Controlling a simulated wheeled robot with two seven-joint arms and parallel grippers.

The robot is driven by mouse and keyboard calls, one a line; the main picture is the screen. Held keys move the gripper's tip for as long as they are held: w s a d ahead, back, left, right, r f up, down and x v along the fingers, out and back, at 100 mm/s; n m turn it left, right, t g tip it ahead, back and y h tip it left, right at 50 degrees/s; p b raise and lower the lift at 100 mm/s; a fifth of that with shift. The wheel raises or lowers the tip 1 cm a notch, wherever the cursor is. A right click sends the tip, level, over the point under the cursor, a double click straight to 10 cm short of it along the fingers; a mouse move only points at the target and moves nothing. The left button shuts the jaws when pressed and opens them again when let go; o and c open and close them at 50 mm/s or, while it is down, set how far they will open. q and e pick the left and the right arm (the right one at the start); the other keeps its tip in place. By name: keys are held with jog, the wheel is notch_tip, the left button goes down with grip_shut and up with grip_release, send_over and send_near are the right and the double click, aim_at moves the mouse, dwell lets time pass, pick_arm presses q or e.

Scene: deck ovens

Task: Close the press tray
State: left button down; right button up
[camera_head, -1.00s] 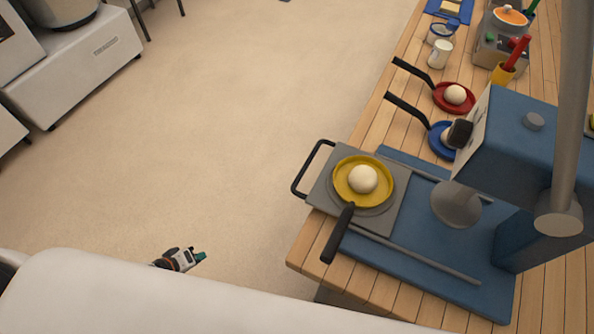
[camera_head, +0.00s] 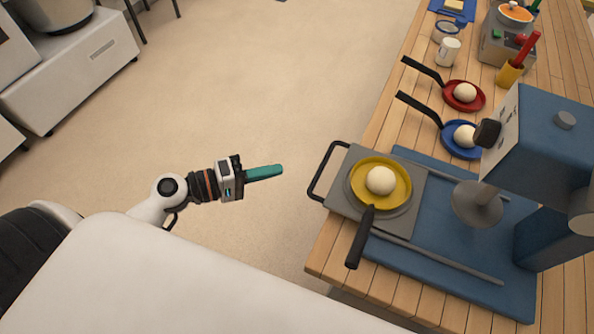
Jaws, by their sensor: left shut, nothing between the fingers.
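The press tray (camera_head: 407,219) is a grey plate pulled out to the left of the blue press (camera_head: 540,140), with a black handle (camera_head: 320,172) at its left end. A yellow pan (camera_head: 358,170) with a white dough ball (camera_head: 381,180) rests on it, its dark pan handle pointing toward the front. The round press head (camera_head: 477,203) hangs to the right of the tray, not over the ball. My left gripper (camera_head: 279,170) has teal fingers, shut and empty, over the floor left of the tray handle and apart from it. My right gripper is not visible.
A blue pan (camera_head: 454,148) and a red pan (camera_head: 477,104), each with a dough ball, lie behind the tray on the wooden counter (camera_head: 335,250). A white mug (camera_head: 448,51) and a yellow cup (camera_head: 509,74) stand farther back.

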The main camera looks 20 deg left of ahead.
aim_at(341, 195)
pick_arm(q)
jog(key=d, duration=0.2)
jog(key=w+d+p, duration=0.1)
jog(key=d+f+p, duration=0.1)
jog(key=d, duration=0.1)
jog(key=shift+w+d+f, duration=0.1)
jog(key=shift+w+d, duration=0.2)
jog(key=d+p, duration=0.2)
jog(key=d, duration=0.6)
jog(key=shift+s, duration=0.15)
jog(key=shift+d, duration=0.5)
jog(key=shift+a, duration=0.1)
